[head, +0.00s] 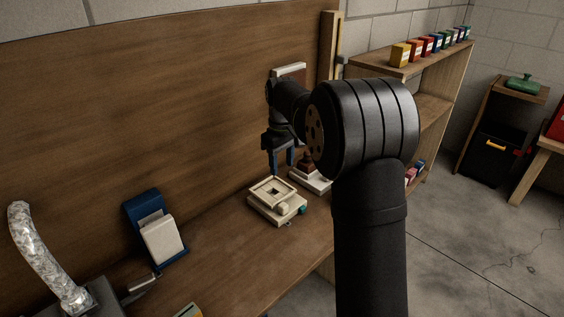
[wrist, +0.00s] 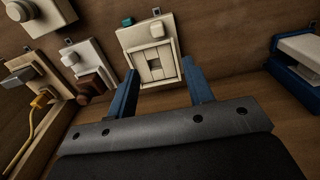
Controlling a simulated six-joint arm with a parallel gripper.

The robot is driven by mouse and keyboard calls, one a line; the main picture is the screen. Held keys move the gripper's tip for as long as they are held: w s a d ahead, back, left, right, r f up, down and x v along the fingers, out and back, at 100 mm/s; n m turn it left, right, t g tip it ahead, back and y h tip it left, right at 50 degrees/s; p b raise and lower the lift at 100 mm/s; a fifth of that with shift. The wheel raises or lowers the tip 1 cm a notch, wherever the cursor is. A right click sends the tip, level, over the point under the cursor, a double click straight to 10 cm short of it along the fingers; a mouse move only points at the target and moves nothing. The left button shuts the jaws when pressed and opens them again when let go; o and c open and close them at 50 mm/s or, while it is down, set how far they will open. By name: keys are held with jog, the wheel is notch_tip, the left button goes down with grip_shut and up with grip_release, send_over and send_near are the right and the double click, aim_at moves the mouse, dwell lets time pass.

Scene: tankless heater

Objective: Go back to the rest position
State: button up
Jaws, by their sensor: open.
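My gripper (head: 281,160) hangs above the workbench with its two blue fingers apart and nothing between them. The fingers also show in the wrist view (wrist: 166,93), spread near the lower edge of a cream box. This cream box (head: 262,208) has a square recessed top and a round knob; it sits on the bench just below and in front of the fingers. In the wrist view the cream box (wrist: 136,40) shows a small teal part at one corner. I cannot tell whether the fingers touch it. My arm hides part of the bench's right side.
A white box with a brown part (head: 311,180) stands right behind the cream box. A blue holder with a white block (head: 160,235) leans at the left. A silver flexible duct (head: 45,255) rises at the front left. A shelf (head: 408,69) with coloured boxes stands right. Bare bench (head: 230,250) lies between.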

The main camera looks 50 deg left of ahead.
dwell(0.4)
notch_tip(320, 180, down, 18)
jog(key=shift+w+r, duration=0.15)
jog(key=shift+r, duration=0.1)
dwell(0.3)
jog(key=shift+o, duration=0.4)
jog(key=o, duration=1.1)
jog(key=s+d+r+t+y, duration=0.1)
jog(key=s+d+r+t, duration=0.15)
jog(key=r, duration=0.65)
jog(key=s+d+r+t+y, duration=0.15)
jog(key=s+r, duration=0.25)
jog(key=r, duration=0.6)
send_near(283, 205)
jog(key=shift+a+r, duration=0.1)
jog(key=shift+a, duration=0.1)
jog(key=shift+r, duration=0.1)
